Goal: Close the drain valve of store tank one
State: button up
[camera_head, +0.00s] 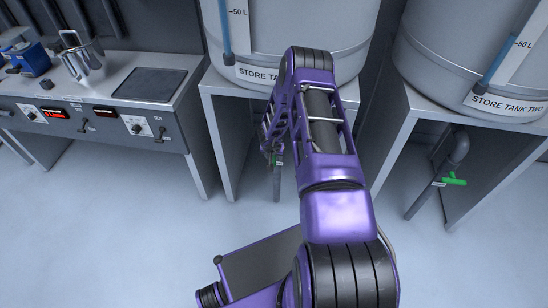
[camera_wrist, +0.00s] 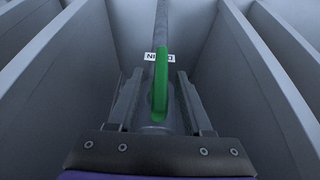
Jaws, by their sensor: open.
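Store tank one (camera_head: 240,50) stands on a grey stand behind my arm, its label partly covered by the arm. Its drain valve has a green lever handle (camera_wrist: 160,85), which lies along the grey drain pipe (camera_wrist: 161,20) in the wrist view. In the wrist view my gripper (camera_wrist: 158,80) is open, with one finger on each side of the lever. I see gaps between the fingers and the lever. A small white label behind the lever is partly hidden.
The stand's grey side panels (camera_wrist: 50,60) flank my gripper closely. Store tank two (camera_head: 480,60) stands to the right, with its own green valve handle (camera_head: 455,181). A bench (camera_head: 110,105) with a metal jug (camera_head: 82,60) is at the left. The floor in front is clear.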

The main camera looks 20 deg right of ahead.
grip_shut()
jog(key=shift+s+d+y, duration=0.1)
jog(key=shift+y, duration=0.2)
dwell(0.4)
jog(key=shift+s+d+m+t+y, duration=0.15)
jog(key=shift+m+t+y, duration=0.35)
jog(key=shift+t+y, duration=0.7)
jog(key=shift+d+f+m+t+y, duration=0.15)
jog(key=shift+m+t+y, duration=0.4)
jog(key=shift+t+y, duration=0.9)
jog(key=shift+a+f+m+t+y, duration=0.15)
jog(key=shift+m+t+y, duration=0.35)
jog(key=shift+t+y, duration=0.9)
jog(key=shift+d+f+m+t+y, duration=0.15)
jog(key=shift+m+t+y, duration=0.4)
jog(key=shift+t+y, duration=0.9)
jog(key=shift+y, duration=0.4)
